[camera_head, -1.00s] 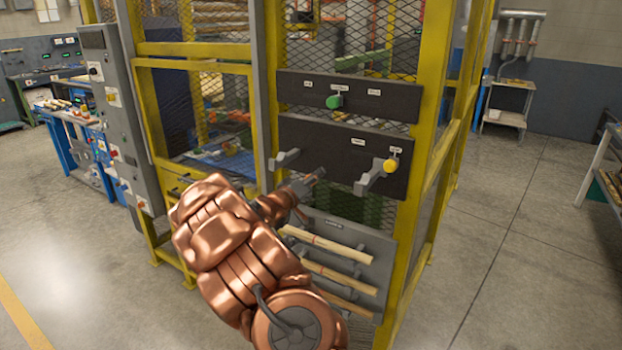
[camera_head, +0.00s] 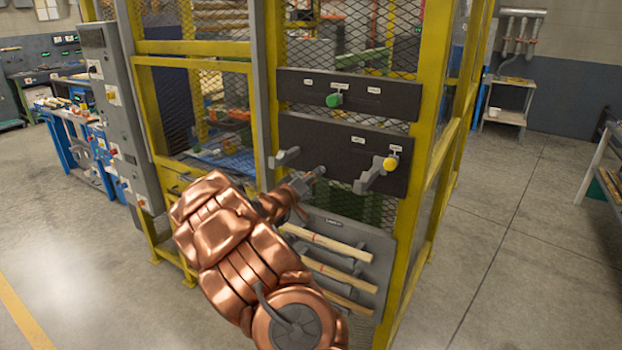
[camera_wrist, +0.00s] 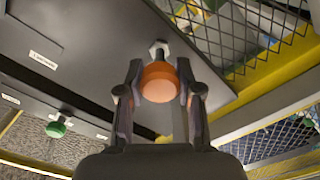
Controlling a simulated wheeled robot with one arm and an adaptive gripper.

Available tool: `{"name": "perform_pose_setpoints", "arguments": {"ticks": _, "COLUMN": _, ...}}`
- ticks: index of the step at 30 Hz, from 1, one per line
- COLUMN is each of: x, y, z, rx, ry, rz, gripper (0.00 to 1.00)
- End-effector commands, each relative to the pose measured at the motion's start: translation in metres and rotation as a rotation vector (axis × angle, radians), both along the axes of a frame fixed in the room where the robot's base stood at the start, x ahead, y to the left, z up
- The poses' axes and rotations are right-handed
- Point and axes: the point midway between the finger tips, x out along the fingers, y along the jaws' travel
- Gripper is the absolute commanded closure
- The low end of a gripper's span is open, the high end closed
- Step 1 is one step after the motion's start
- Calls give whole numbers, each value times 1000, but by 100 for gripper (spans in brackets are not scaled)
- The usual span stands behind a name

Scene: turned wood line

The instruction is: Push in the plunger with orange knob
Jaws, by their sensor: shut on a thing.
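The orange knob (camera_wrist: 158,84) of the plunger sits between the two fingers of my gripper (camera_wrist: 159,72) in the wrist view. The fingers are closed on its sides. Behind the knob, a pale metal collar (camera_wrist: 159,48) shows against a dark panel. In the head view, my gripper (camera_head: 310,188) is in front of the dark panel (camera_head: 325,143) on the yellow cage. The orange knob cannot be made out there, behind my gripper and arm.
A yellow knob (camera_head: 390,164) is right of my gripper, near a grey bracket (camera_head: 366,183). A green knob (camera_head: 334,100) is on the upper panel. Below, a rack holds pale wood pieces (camera_head: 338,270). Yellow cage posts (camera_head: 425,150) stand close by; floor at right is open.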

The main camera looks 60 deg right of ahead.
Motion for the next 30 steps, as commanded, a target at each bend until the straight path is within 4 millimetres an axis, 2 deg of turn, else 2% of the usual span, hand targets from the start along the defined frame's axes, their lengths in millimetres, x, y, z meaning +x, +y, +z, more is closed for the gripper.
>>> {"name": "perform_pose_setpoints", "arguments": {"ticks": 11, "x": 0, "y": -2, "z": 0, "rx": 1, "ry": 0, "rz": 0, "gripper": 100}}
{"name": "perform_pose_setpoints", "arguments": {"ticks": 22, "x": 2, "y": -29, "z": 2, "rx": 1, "ry": -2, "rz": 4, "gripper": 100}}
{"name": "perform_pose_setpoints", "arguments": {"ticks": 30, "x": 1, "y": -34, "z": 2, "rx": -3, "ry": -1, "rz": 5, "gripper": 100}}
